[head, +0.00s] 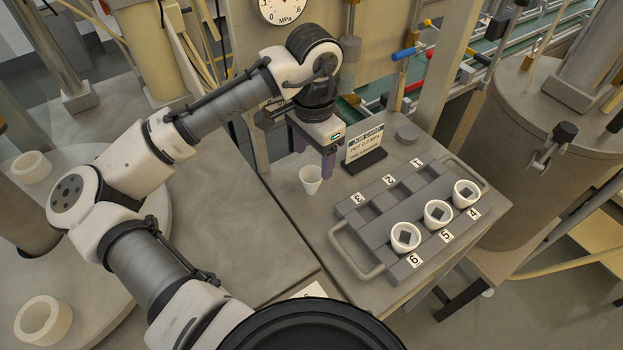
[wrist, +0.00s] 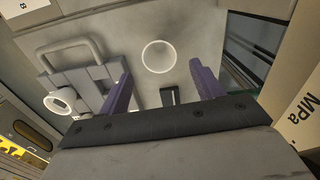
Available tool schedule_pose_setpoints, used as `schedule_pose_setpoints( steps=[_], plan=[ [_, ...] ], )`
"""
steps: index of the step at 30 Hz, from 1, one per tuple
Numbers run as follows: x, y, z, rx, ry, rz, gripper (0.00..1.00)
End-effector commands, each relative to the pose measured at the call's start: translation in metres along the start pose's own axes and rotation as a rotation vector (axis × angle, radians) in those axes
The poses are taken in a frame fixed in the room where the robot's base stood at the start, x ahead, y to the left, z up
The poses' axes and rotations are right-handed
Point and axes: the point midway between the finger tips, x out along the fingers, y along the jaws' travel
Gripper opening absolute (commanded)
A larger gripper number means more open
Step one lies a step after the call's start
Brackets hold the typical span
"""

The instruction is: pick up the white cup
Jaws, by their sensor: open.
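The white cup (head: 311,180) stands upright on the grey bench, left of the small sign. It tapers toward its base. My gripper (head: 314,153) is just above and behind it in the head view, pointing down, with its purple fingers apart and nothing between them. In the wrist view, the cup (wrist: 158,56) shows as a pale round rim beyond the fingertips. It lies between the two fingers (wrist: 162,78) sideways, apart from both. Its base is hidden there.
A sign on a dark stand (head: 366,150) is close right of the cup. A grey tray (head: 350,203) with numbered slots and handles is to the right; white round holders (head: 405,237) with dark squares sit by 4, 5 and 6.

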Motion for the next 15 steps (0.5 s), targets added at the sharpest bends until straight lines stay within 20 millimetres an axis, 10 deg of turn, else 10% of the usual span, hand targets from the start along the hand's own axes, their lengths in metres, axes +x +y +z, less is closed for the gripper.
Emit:
schedule_pose_setpoints(
  steps=[15],
  plan=[
    [0.05, 0.0, 0.004, 0.0, 0.0, 0.0, 0.66]
  ],
)
